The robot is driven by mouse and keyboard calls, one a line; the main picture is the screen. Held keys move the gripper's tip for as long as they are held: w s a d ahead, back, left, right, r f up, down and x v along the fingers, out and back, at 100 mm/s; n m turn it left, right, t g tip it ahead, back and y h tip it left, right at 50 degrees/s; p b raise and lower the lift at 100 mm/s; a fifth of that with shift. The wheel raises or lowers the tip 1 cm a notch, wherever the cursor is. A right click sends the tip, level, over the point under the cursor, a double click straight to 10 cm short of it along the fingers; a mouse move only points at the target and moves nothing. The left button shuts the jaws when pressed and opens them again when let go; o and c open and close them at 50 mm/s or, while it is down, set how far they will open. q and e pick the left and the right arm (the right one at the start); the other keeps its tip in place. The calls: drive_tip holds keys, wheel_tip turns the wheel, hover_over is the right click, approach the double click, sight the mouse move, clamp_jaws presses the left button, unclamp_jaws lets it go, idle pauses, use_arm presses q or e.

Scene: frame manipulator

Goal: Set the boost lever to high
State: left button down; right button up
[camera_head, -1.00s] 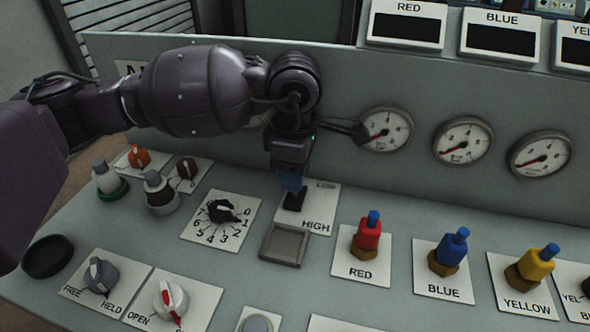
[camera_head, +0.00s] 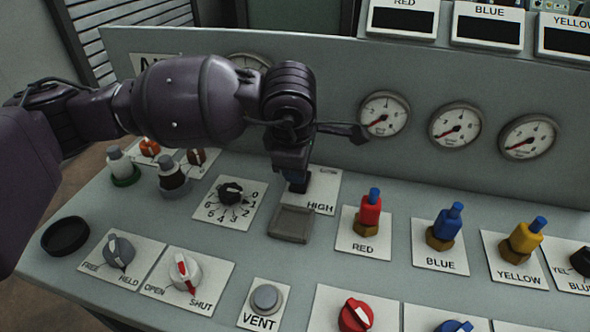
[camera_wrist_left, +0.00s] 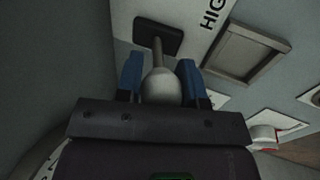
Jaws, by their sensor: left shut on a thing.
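The boost lever's white plate (camera_head: 327,184) lies on the sloped panel, with the word HIGH readable at its near end in the head view. My left gripper (camera_head: 297,183) is down over the plate and covers the lever there. In the left wrist view, the lever's rounded grey knob (camera_wrist_left: 160,87) sits between the two blue fingers of my left gripper (camera_wrist_left: 160,80), which is shut on it. The lever's thin shaft (camera_wrist_left: 157,50) runs into a dark slot (camera_wrist_left: 158,33) beside HIGH. My right gripper is not in view.
A square grey-framed recess (camera_head: 291,223) lies just in front of the lever plate. A numbered dial (camera_head: 231,193) is to the left, and a red valve (camera_head: 369,210) to the right. Gauges (camera_head: 384,114) line the upright panel behind. Free panel space around the gripper is narrow.

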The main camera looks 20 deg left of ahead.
use_arm(q)
drive_tip(key=shift+s+t, duration=0.25)
drive_tip(key=shift+t, duration=0.05)
drive_tip(key=shift+s+f, duration=0.1)
drive_tip(key=shift+s+f+t, duration=0.25)
drive_tip(key=shift+s+t, duration=0.05)
drive_tip(key=shift+t, duration=0.6)
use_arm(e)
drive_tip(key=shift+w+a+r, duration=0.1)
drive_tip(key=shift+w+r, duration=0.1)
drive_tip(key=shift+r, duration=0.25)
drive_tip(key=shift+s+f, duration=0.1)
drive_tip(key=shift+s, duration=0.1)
use_arm(q)
drive_tip(key=c, duration=0.8)
unclamp_jaws()
drive_tip(key=shift+o, duration=0.2)
